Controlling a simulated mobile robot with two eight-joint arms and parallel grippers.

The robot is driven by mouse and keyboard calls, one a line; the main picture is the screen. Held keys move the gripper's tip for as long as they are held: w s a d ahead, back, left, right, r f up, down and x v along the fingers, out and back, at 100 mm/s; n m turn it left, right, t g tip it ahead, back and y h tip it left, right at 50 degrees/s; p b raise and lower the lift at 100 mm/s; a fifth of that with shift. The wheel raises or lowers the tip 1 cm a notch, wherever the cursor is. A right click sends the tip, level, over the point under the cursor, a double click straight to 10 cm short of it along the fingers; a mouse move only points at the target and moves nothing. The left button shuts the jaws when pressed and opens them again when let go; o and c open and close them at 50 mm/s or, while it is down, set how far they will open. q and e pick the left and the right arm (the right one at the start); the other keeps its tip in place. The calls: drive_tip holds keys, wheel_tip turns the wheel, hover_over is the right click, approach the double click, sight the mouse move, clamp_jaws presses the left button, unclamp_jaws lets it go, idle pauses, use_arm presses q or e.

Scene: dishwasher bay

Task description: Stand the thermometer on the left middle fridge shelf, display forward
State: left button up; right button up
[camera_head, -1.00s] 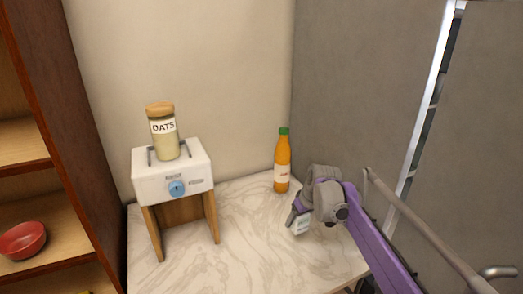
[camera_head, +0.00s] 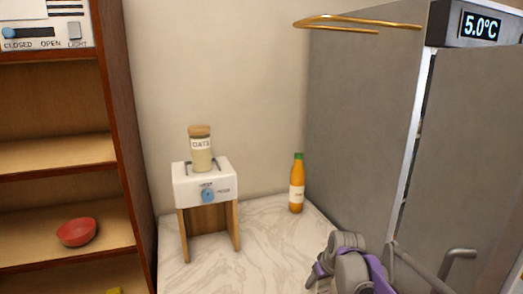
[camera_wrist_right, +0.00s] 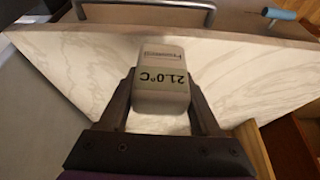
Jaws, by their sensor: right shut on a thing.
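The thermometer (camera_wrist_right: 160,65) is a small pale box with a greenish display reading 21.0°C, upside down in the right wrist view. My right gripper (camera_wrist_right: 163,105) is shut on it, with one finger on each side. In the head view my right gripper (camera_head: 322,282) is at the bottom edge, in front of the fridge, and the thermometer is mostly cut off there. The grey fridge (camera_head: 355,110) stands at the right, with a 5.0°C display (camera_head: 481,26) on top. Its shelves are hidden; a narrow slit shows along the door's edge. My left gripper is out of view.
A marble counter (camera_head: 270,245) holds an orange bottle (camera_head: 297,185) and a white dispenser (camera_head: 205,183) with an oats jar (camera_head: 201,150) on it. A wooden shelf unit (camera_head: 60,155) with a red bowl (camera_head: 77,231) is at left. A fridge handle (camera_head: 458,256) sticks out.

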drive_tip(key=s+f+m, duration=0.1)
drive_tip(key=s+f, duration=0.4)
drive_tip(key=f, duration=0.3)
drive_tip(key=s+f+m+h, duration=0.1)
drive_tip(key=s+f+m, duration=0.1)
drive_tip(key=s+f, duration=0.4)
wheel_tip(320, 180, down, 2)
drive_tip(key=shift+s+d+f+m, duration=0.15)
drive_tip(key=shift+d+f+m, duration=0.15)
drive_tip(key=shift+d, duration=0.1)
drive_tip(key=shift+a, duration=0.1)
